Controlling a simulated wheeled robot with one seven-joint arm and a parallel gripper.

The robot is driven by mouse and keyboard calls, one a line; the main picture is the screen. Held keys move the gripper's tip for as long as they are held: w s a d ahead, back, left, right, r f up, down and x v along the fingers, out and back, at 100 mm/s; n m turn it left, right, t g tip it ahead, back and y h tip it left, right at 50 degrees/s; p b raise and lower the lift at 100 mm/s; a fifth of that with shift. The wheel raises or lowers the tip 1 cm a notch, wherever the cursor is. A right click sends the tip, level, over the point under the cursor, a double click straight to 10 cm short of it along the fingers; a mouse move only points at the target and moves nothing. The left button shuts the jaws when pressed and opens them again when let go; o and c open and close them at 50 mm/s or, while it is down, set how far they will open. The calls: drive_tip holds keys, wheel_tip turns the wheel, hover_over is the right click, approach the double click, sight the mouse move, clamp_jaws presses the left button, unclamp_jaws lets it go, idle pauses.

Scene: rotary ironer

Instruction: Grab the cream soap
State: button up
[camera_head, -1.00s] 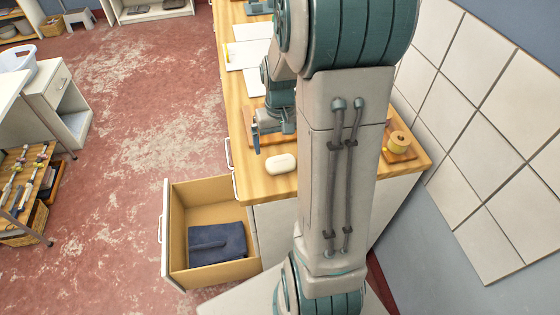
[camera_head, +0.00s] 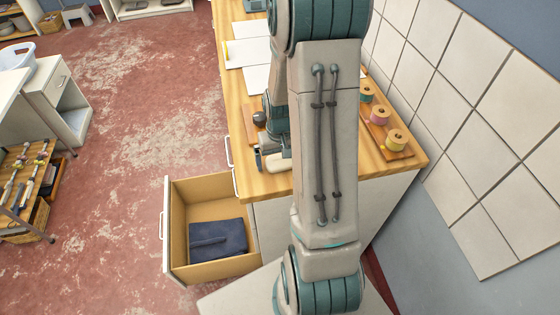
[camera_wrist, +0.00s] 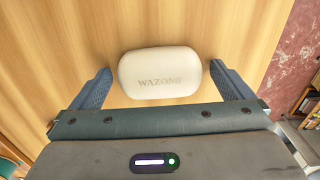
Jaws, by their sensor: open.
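The cream soap (camera_wrist: 160,73) is a rounded bar with lettering on top, lying on the wooden countertop. In the wrist view my gripper (camera_wrist: 168,88) is open, with one blue finger at the soap's left end and the other at its right end. The soap sits between and slightly beyond the fingertips, with small gaps visible on both sides. In the head view my gripper (camera_head: 268,160) is low over the counter near its front edge, and my arm hides part of it. The soap (camera_head: 278,164) is mostly hidden there.
An open drawer (camera_head: 205,270) with a folded dark blue cloth (camera_head: 218,240) juts out below the counter (camera_head: 280,188). Thread spools on a wooden board (camera_head: 398,152) stand at the right. A dark round knob-like object (camera_head: 260,118) and white papers (camera_head: 256,80) lie farther back.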

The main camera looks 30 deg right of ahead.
drive_tip(key=c, duration=1)
drive_tip(key=shift+r, duration=0.1)
